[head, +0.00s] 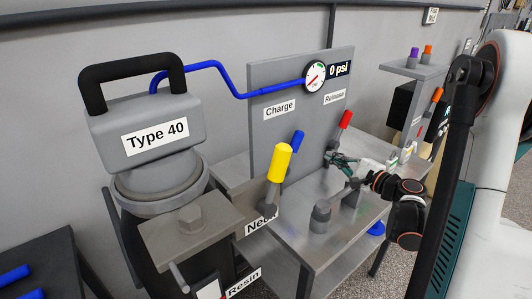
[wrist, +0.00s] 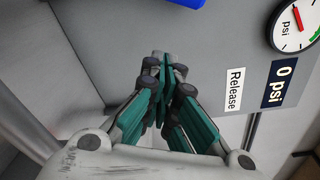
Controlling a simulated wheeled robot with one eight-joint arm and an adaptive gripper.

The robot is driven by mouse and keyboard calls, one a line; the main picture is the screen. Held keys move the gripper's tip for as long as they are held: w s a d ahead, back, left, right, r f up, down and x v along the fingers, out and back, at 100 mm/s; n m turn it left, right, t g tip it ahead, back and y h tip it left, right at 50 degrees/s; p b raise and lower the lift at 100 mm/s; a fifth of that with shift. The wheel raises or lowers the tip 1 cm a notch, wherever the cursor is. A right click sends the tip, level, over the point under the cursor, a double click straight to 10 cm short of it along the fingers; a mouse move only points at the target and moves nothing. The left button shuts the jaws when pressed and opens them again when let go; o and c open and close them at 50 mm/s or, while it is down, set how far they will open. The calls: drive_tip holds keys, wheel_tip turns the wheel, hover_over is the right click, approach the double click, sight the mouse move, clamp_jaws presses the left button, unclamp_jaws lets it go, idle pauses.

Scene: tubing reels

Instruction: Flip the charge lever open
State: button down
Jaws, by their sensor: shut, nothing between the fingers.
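The charge lever has a blue handle (head: 296,142) and stands in front of the grey panel, under the "Charge" label (head: 279,108). It tilts up and to the right in the head view, partly behind a yellow-handled lever. My gripper (head: 336,160) is to the right of the blue handle and apart from it, below the red release lever (head: 345,121). In the wrist view my gripper (wrist: 165,75) has its fingers together with nothing between them. A blue cylinder, likely the charge handle (wrist: 182,2), shows at the top edge.
The yellow-handled lever (head: 280,163) stands nearest, left of my gripper. A grey post (head: 320,216) rises from the metal table (head: 300,250). The gauge (head: 315,77) sits on the panel (head: 270,148) beside a "0 psi" sign. The "Type 40" machine (head: 155,137) is at left.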

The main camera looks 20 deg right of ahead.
sight(304, 141)
drive_tip(key=shift+w+a, duration=0.15)
drive_tip(key=shift+a, duration=0.1)
drive_tip(key=shift+m, duration=0.3)
drive_tip(key=b+x, duration=0.2)
drive_tip(key=x, duration=0.7)
drive_tip(key=shift+w, duration=0.25)
drive_tip(key=shift+w+a+r+b, duration=0.15)
drive_tip(key=shift+w+a+b, duration=0.05)
drive_tip(key=shift+a+b, duration=0.1)
drive_tip(key=shift+s+a+r+b, duration=0.3)
drive_tip(key=shift+s+a+r, duration=0.55)
drive_tip(key=shift+s+a, duration=0.25)
drive_tip(key=shift+a, duration=0.1)
